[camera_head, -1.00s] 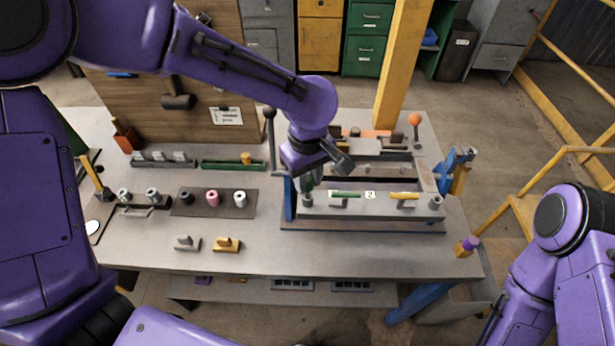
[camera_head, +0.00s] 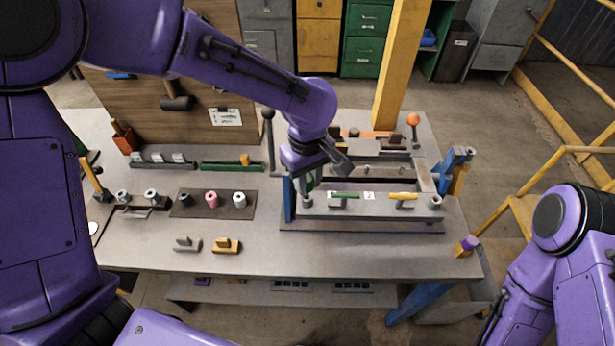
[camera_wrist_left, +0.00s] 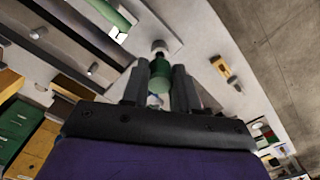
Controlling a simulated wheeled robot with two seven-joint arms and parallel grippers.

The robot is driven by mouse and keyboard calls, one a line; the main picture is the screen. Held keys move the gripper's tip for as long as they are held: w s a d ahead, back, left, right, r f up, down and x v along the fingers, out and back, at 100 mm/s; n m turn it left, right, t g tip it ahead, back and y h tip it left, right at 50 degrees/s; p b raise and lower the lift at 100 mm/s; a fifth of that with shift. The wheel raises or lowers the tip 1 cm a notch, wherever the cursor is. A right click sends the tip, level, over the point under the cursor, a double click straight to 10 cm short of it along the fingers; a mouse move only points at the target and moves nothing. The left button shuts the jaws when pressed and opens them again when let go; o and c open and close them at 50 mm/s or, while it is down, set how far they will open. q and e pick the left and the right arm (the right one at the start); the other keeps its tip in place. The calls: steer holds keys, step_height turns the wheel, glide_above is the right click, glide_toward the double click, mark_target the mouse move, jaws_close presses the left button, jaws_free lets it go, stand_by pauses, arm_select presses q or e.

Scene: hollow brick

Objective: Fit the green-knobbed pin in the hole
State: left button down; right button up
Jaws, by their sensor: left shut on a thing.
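My left gripper (camera_head: 308,182) is over the left end of the grey fixture (camera_head: 370,209) on the bench. It is shut on the green-knobbed pin (camera_wrist_left: 160,72), whose green knob sits between the two fingers in the left wrist view. A short grey collar (camera_head: 307,202) stands just under the gripper at the fixture's left end. The collar also shows right beyond the knob in the left wrist view (camera_wrist_left: 159,46). The hole is hidden, and I cannot tell how deep the pin sits. My right gripper is out of view.
A similar collar (camera_head: 435,202) stands at the fixture's right end. A green bar (camera_head: 344,195) and a yellow bar (camera_head: 403,196) lie along the fixture. A dark mat (camera_head: 222,211) with several bushings lies to the left. The bench front is mostly clear.

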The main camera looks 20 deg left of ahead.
mark_target(307, 189)
arm_select(q)
steer(key=shift+f, duration=1.6)
steer(key=c, duration=0.8)
jaws_free()
step_height(307, 189, up, 10)
steer(key=shift+r+b, duration=0.25)
steer(key=shift+b, duration=0.65)
